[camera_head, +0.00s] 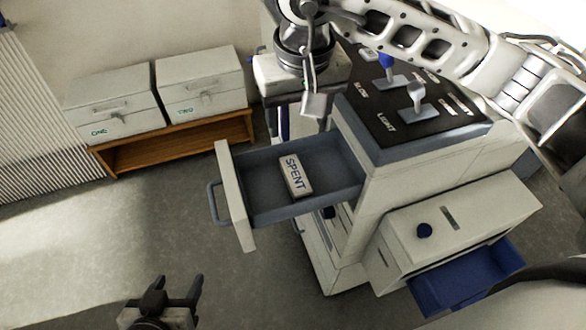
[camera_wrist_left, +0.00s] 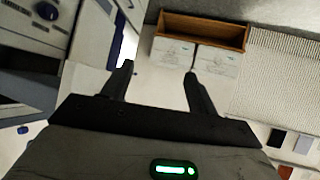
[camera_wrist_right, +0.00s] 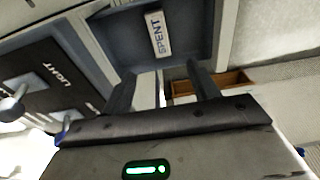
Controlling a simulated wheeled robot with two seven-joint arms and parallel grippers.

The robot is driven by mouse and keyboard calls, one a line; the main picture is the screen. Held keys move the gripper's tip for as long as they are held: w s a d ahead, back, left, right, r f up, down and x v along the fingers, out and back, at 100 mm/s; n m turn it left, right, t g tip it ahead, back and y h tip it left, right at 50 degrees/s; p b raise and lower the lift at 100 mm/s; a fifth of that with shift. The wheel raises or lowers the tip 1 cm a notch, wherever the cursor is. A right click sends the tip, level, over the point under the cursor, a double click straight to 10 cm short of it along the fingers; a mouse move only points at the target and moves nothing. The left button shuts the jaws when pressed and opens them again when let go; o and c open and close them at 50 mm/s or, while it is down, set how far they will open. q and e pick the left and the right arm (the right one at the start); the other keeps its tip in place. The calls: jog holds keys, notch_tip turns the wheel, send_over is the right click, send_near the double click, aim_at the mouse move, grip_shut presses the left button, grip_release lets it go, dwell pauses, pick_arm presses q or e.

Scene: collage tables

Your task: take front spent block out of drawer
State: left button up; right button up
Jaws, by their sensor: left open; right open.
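The drawer (camera_head: 265,205) is pulled out to the left of the cabinet. A white block labelled SPENT (camera_head: 295,176) lies in it, label up, with drawer floor bare around it. The block also shows in the right wrist view (camera_wrist_right: 158,33), beyond my fingertips and apart from them. My right gripper (camera_head: 300,112) is open and empty, above and behind the drawer; it also shows in the right wrist view (camera_wrist_right: 163,85). My left gripper (camera_head: 177,290) is open and empty, low in front of the drawer; its fingers show in the left wrist view (camera_wrist_left: 158,80).
Two white boxes (camera_head: 112,118) (camera_head: 200,98) stand on a wooden shelf (camera_head: 170,144) at back left. The cabinet's dark top panel (camera_head: 390,140) carries levers. A lower white unit (camera_head: 455,230) has an open blue drawer (camera_head: 440,294). Floor left of the drawer is clear.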

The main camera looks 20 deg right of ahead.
send_over(296, 174)
notch_tip(296, 174, down, 10)
jog(key=shift+s+a+r+p, duration=0.1)
jog(key=shift+s+p, duration=0.05)
jog(key=shift+p, duration=0.3)
jog(key=shift+f+p, duration=0.65)
jog(key=shift+f, duration=2)
jog(key=c, duration=1.1)
